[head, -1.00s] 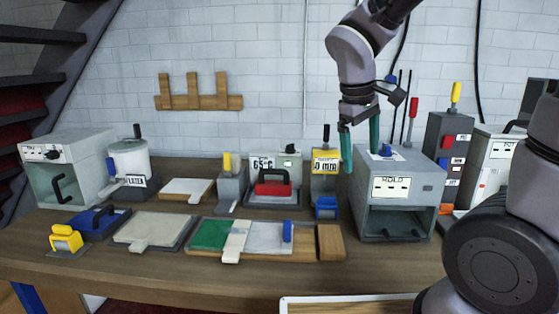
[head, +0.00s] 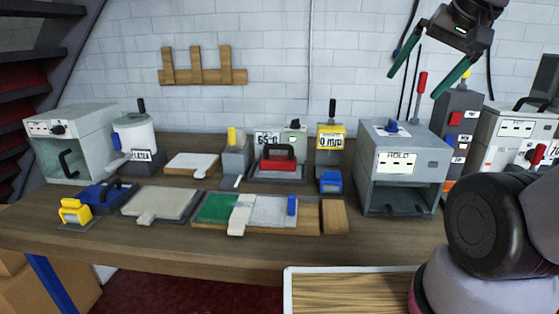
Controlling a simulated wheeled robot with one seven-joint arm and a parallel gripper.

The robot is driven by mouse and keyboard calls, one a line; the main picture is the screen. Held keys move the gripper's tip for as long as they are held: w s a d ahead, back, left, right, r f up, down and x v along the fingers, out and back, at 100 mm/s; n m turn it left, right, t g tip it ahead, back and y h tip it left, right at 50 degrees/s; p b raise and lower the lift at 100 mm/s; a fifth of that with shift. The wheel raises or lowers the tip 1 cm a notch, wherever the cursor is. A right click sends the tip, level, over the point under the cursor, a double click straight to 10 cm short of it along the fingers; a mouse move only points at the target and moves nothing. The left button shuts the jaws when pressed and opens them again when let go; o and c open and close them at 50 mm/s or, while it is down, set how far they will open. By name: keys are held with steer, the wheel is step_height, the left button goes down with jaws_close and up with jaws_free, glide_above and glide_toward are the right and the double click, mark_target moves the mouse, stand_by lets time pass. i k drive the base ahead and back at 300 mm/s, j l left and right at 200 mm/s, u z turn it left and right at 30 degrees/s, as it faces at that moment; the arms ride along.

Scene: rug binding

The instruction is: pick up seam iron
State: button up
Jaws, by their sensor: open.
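The likely seam iron (head: 277,165) is a red block with a black handle. It sits on a grey heater stand (head: 288,180) with a "65" display, near the middle of the bench. My gripper (head: 413,86) is at the upper right, its two green fingers spread wide and empty. It is well above the bench, up and to the right of the iron, over the grey HOLD box (head: 402,160). Nothing visible hides the iron.
A yellow-topped "0 mm" gauge (head: 330,143) and a blue block (head: 331,181) stand right of the iron. A yellow-handled unit (head: 236,155) stands at its left. A board with green and white pieces (head: 335,217) lies in front. A wooden rack (head: 203,76) hangs behind.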

mark_target(271, 164)
steer(key=i+j, duration=0.1)
steer(key=j, duration=0.35)
steer(key=i+j+z, duration=0.1)
steer(key=j, duration=0.85)
steer(key=i+z, duration=0.05)
